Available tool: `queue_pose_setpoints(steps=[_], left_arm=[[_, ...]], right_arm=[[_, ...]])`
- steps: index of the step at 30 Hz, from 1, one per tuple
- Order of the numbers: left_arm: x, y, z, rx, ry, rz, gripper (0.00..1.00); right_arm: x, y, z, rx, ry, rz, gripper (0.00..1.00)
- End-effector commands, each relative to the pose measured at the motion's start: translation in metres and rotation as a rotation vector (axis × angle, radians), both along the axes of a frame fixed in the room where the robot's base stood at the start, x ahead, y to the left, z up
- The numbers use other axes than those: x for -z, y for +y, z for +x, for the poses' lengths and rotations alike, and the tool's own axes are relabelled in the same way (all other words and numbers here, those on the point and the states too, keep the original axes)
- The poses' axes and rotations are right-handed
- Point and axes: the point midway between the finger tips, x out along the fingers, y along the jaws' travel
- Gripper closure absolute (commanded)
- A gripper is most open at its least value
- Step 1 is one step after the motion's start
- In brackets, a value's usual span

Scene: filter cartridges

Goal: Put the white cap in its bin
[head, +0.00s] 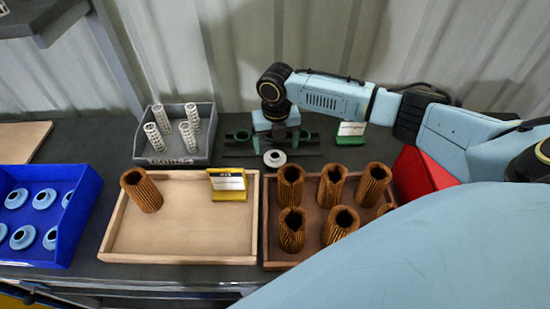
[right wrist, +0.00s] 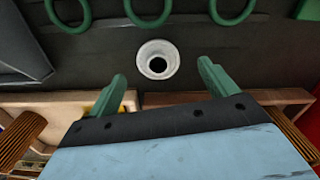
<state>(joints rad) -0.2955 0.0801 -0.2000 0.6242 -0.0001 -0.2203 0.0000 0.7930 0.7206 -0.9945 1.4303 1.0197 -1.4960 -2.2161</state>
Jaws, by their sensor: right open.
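The white cap (head: 275,158) is a round ring with a dark centre hole. It lies on the dark bench behind the wooden trays, and in the right wrist view it shows (right wrist: 157,60) just beyond my fingertips. My right gripper (head: 277,142) points down just behind the cap in the head view. Its green fingers are apart and empty in the right wrist view (right wrist: 161,74), with the cap apart from them. Which bin belongs to the white cap cannot be told. My left gripper is not in view.
A blue bin (head: 72,225) holds light blue caps; a grey bin (head: 143,148) holds white mesh tubes. Brown pleated cartridges stand in the dark tray (head: 268,262) and pale tray (head: 190,255). A red bin (head: 425,173) is partly hidden. Green rings (right wrist: 147,10) lie beyond the cap.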

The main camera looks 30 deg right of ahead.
Motion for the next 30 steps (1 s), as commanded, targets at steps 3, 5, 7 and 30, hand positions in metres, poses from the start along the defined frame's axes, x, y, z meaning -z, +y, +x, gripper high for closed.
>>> queue_pose_setpoints(steps=[3, 5, 7, 30], left_arm=[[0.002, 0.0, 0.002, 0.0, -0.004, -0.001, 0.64], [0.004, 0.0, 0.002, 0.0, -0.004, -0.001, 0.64], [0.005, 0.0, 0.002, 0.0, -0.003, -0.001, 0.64], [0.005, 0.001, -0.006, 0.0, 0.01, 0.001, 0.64]], right_arm=[[0.02, 0.006, -0.003, -0.001, 0.003, 0.0, 0.15], [0.03, 0.005, -0.003, 0.002, 0.004, -0.001, 0.15], [0.037, 0.005, -0.003, 0.001, 0.002, 0.0, 0.15], [0.039, 0.004, -0.002, 0.0, 0.0, -0.001, 0.67]])
